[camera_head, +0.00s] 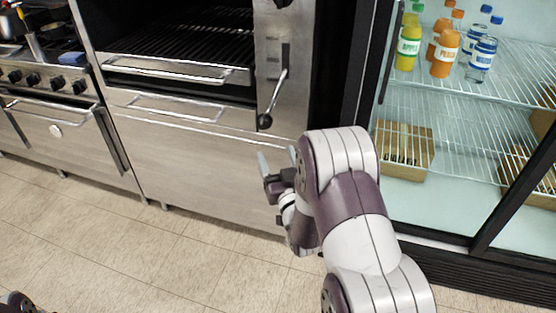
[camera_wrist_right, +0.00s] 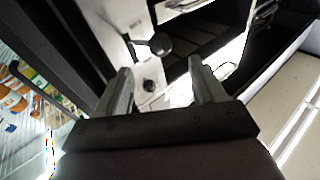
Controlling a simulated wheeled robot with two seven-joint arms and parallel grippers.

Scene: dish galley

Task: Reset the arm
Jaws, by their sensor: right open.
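My right arm reaches up from the bottom right in the head view. Its gripper (camera_head: 277,160) is open and empty, in front of the steel broiler unit and below its lever handle (camera_head: 273,100). In the right wrist view the two fingers of my right gripper (camera_wrist_right: 160,92) stand apart with nothing between them. The lever's dark knob (camera_wrist_right: 160,44) shows beyond and between the fingertips, apart from them. Only a small dark part of my own body shows at the bottom left of the head view; my left gripper does not show.
The steel broiler (camera_head: 190,150) with its rack stands ahead. A range (camera_head: 60,120) stands at the left, with a blue item (camera_head: 71,58) on it. A glass-door fridge (camera_head: 455,205) at the right holds bottles (camera_head: 444,52) and a cardboard box (camera_head: 404,160). The tiled floor (camera_head: 150,250) is clear.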

